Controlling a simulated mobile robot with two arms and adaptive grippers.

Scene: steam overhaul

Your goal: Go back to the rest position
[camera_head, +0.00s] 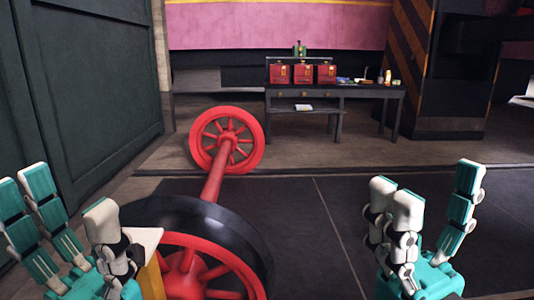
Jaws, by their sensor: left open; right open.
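My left gripper (68,204) is at the lower left, with its teal and white fingers pointing up and spread apart. Nothing shows between them. My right gripper (430,186) is at the lower right, also with its fingers up, apart and empty.
The wheelset's near wheel (185,262) is close, between my grippers. Behind stands a dark table (368,91) with several red boxes (303,74), a green item (299,48) and small objects. A dark green wall (90,85) is at left, a striped pillar (412,50) at right. Floor at centre right is clear.

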